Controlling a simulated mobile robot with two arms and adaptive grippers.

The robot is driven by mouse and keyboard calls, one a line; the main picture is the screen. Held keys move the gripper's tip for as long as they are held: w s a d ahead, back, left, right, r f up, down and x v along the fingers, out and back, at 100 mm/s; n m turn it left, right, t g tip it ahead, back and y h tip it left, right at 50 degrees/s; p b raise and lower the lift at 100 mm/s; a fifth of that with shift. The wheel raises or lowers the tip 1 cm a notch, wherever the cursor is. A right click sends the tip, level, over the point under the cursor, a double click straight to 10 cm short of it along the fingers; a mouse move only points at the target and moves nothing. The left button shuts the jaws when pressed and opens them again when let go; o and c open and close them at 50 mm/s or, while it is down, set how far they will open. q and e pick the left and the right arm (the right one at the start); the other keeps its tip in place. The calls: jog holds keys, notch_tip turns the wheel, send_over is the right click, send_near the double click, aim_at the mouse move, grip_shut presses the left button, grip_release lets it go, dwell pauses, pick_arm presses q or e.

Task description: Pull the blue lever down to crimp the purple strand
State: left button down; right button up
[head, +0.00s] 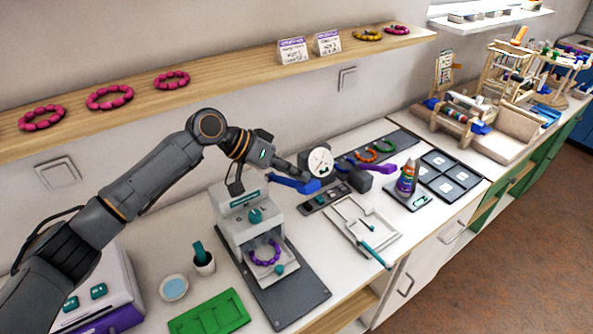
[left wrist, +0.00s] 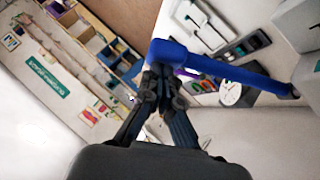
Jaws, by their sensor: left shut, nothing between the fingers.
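The blue lever (head: 292,182) sticks out beside the round white gauge, near the back of the counter. In the left wrist view the lever (left wrist: 230,72) crosses just beyond my fingertips, its bent end close to them. My left gripper (head: 303,177) reaches in from the left and is shut and empty, its tips at the lever; I cannot tell whether they touch. The closed fingers show in the left wrist view (left wrist: 159,78). The purple strand (head: 265,253) lies in a loop inside the white press (head: 232,222), on the grey base plate (head: 290,288). My right gripper is out of view.
The gauge (head: 320,162) stands close to my gripper. A white tray (head: 377,228) and a cone of colored rings (head: 406,180) stand to the right. A wooden shelf (head: 225,78) runs above.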

pick_arm(q)
jog(key=s+d+f+m+t+y+b, duration=0.1)
jog(key=s+f+t, duration=0.1)
jog(key=f, duration=0.6)
jog(key=s+d+f+m+t+y, duration=0.1)
jog(key=s+d+f+y, duration=0.1)
jog(key=f, duration=0.7)
jog(key=shift+s+m+t+b, duration=0.3)
jog(key=shift+s+t+b, duration=0.1)
jog(key=shift+s, duration=0.1)
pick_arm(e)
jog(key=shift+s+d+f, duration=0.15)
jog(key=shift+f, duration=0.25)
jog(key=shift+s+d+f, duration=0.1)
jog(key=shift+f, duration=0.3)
pick_arm(q)
jog(key=shift+f, duration=0.15)
jog(key=s+a+r+p, duration=0.1)
jog(key=s+a+r, duration=0.1)
jog(key=r, duration=0.4)
jog(key=s+a+r+p, duration=0.1)
jog(key=s+r, duration=0.3)
jog(key=r, duration=0.2)
jog(key=shift+a, duration=0.4)
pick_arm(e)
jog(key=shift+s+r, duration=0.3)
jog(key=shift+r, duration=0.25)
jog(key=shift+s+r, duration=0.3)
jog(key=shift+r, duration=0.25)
